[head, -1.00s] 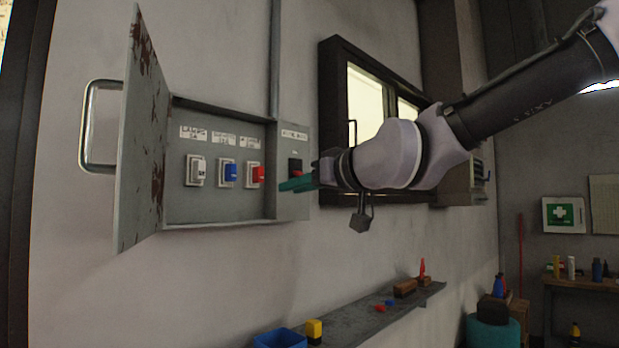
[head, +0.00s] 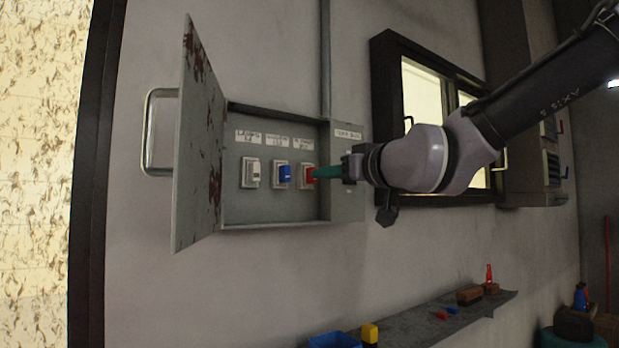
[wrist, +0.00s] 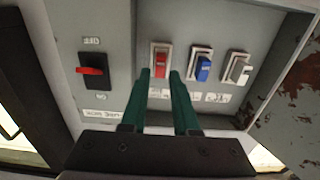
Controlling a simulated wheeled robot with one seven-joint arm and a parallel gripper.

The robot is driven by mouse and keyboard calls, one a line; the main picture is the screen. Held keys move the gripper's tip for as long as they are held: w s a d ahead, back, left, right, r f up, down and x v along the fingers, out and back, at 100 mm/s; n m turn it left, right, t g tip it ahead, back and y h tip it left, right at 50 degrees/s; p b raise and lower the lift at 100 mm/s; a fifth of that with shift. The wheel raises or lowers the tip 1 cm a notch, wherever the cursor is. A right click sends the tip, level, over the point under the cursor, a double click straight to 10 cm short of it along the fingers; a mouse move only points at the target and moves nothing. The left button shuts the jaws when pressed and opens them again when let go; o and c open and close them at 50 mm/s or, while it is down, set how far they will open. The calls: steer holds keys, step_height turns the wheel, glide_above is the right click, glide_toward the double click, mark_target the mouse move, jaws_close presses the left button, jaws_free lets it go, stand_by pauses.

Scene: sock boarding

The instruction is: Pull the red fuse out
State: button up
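The red fuse (wrist: 161,60) sits in its white holder in the open grey box; the head view shows it (head: 308,174) as the rightmost of the three fuses. My gripper (wrist: 160,75) is open, its two green fingers apart. In the wrist view the fingertips lie at either side of the fuse's lower end. In the head view my gripper (head: 317,172) reaches the fuse from the right and partly covers it. I cannot tell whether the fingers touch it.
A blue fuse (wrist: 203,68) and a white fuse (wrist: 239,70) sit beside it. A black switch with a red lever (wrist: 90,71) is on the box's side panel. The rusty door (head: 197,140) stands open at the left. A shelf (head: 425,322) runs below.

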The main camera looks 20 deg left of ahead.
mark_target(309, 176)
steer(key=shift+x, duration=2.25)
stand_by(0.5)
steer(key=shift+s+d, duration=0.1)
stand_by(0.3)
jaws_close()
